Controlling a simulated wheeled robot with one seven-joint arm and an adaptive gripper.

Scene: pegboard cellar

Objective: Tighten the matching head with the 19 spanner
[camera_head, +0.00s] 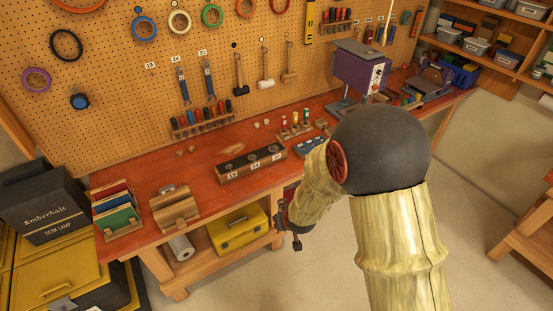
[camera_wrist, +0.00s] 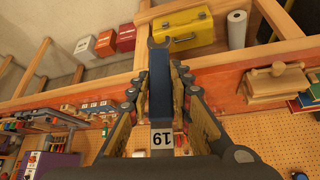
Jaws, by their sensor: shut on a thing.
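The 19 spanner (camera_wrist: 160,85) has a blue handle and a white tag reading 19; my gripper (camera_wrist: 161,88) is shut on it in the wrist view. In the head view my gripper (camera_head: 289,222) is in front of the bench's front edge, right of and below the dark block; the spanner cannot be made out clearly there. The long dark block (camera_head: 250,166) lies on the bench with three round grey heads on top. Each head has a small white label on the block's front face, too small to read surely.
Two blue spanners (camera_head: 184,86) hang on the pegboard; the spot under the 19 label (camera_head: 150,66) is bare. A wooden holder (camera_head: 176,209) and a book rack (camera_head: 118,213) stand left on the red bench top (camera_head: 135,178). A yellow toolbox (camera_head: 240,229) sits on the shelf below.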

